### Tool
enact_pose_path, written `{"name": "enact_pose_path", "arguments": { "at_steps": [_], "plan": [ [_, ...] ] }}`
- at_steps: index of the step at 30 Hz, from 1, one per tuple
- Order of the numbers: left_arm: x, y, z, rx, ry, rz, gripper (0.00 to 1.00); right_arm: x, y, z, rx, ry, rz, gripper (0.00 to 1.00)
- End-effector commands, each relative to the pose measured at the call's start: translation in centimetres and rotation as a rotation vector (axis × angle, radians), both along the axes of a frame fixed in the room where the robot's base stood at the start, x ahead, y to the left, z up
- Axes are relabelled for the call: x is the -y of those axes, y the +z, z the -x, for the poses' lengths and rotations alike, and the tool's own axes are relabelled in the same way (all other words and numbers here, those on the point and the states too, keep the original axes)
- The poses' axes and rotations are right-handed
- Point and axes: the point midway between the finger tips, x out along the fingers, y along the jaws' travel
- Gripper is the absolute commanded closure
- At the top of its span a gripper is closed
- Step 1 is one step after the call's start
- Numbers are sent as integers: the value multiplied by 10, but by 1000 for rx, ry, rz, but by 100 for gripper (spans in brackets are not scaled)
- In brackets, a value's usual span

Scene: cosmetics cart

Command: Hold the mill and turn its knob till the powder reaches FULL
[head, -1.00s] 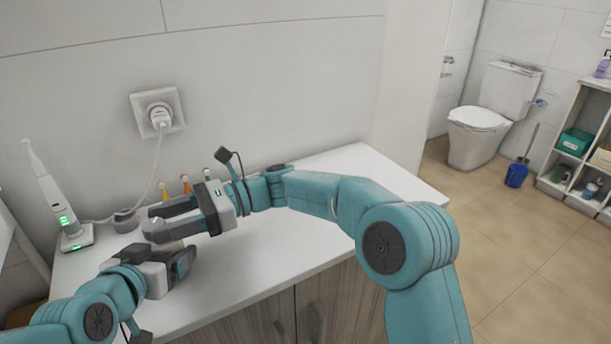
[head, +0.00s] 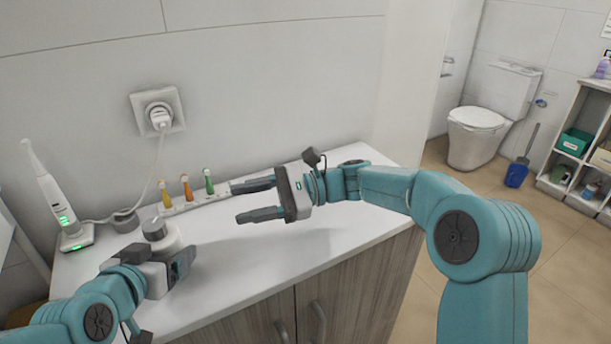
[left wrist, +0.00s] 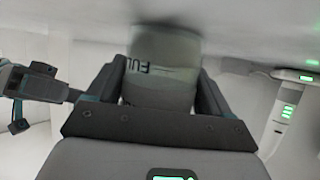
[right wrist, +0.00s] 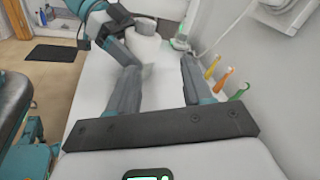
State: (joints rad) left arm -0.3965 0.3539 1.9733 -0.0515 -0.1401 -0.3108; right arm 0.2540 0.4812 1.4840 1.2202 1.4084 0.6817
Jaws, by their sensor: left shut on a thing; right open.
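The mill (head: 168,241) stands upright on the white counter at the left, a pale body with a grey knob (head: 154,229) on top. My left gripper (head: 176,262) is shut on its body; in the left wrist view its fingers lie on both sides of the mill (left wrist: 160,85). Part of the word FULL and a line show there upside down; I cannot tell the powder level. My right gripper (head: 240,202) is open and empty, to the right of the mill and apart from the knob. In the right wrist view the mill (right wrist: 147,47) shows beyond the open fingers.
Three small brushes, yellow (head: 166,193), orange (head: 186,187) and green (head: 208,181), stand in a white holder by the wall. A white electric toothbrush (head: 52,195) on a charger is at the left, its cord running to a socket (head: 158,111). The counter's right part (head: 300,240) is clear.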

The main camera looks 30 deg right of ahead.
Motion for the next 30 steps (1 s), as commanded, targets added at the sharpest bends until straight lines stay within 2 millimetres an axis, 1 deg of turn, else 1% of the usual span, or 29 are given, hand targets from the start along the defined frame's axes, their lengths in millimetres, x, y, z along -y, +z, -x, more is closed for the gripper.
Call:
{"name": "enact_pose_path", "arguments": {
  "at_steps": [3, 15, 23, 30],
  "plan": [
    [0, -2, 0, -5, 0, -2, 63, 11, -3, -7, 182, -26, 71, 50],
    [0, -2, 0, -5, 0, -2, 63, 48, -14, -27, 802, -75, 366, 50],
    [0, -2, 0, -4, 0, -1, 63, 74, -20, -39, 1190, -64, 589, 50],
    [0, -2, 0, -4, 0, -1, 63, 99, -25, -48, 1535, -17, 812, 50]
  ]
}}
